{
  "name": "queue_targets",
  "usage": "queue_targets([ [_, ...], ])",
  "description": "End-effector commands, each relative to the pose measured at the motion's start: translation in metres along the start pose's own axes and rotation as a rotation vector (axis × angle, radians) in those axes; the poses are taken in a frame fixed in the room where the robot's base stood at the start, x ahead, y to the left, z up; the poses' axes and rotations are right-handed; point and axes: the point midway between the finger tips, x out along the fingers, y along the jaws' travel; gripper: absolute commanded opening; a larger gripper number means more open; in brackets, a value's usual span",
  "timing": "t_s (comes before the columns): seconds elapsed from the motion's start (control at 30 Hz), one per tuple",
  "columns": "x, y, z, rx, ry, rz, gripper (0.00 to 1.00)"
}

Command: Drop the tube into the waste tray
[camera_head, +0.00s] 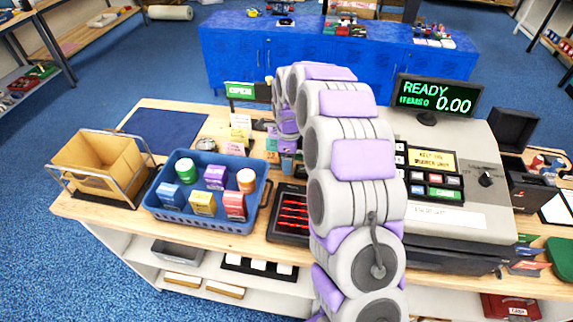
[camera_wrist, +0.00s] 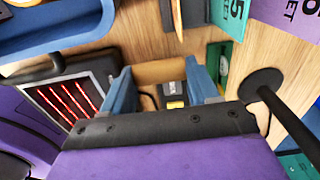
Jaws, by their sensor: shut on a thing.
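My gripper shows in the wrist view (camera_wrist: 162,88) with its two blue fingers pointing away from the camera. They are shut on a tan piece (camera_wrist: 160,72), which appears to be the tube. Only a short band of it shows between the fingers, so its full shape is hidden. In the head view my arm bends over the counter and hides most of the gripper, near the scanner's far side. I cannot pick out the waste tray with certainty in either view.
A blue basket (camera_head: 201,223) holds several small cartons and bottles. A tan box in a wire rack (camera_head: 101,168) stands left of it. The scanner with red lines (camera_head: 291,213) lies right of the basket. The register (camera_head: 445,190) is on the right. A blue mat (camera_head: 165,123) is bare.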

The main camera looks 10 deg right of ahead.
Motion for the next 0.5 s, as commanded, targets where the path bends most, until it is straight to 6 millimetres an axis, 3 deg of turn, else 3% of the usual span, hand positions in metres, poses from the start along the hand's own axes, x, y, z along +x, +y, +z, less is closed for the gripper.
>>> queue_targets([
  [0.33, 0.001, -0.016, 0.01, 0.001, -0.003, 0.0, 0.47],
  [0.5, 0.028, -0.014, 0.012, 0.001, -0.001, 0.004, 0.47],
])
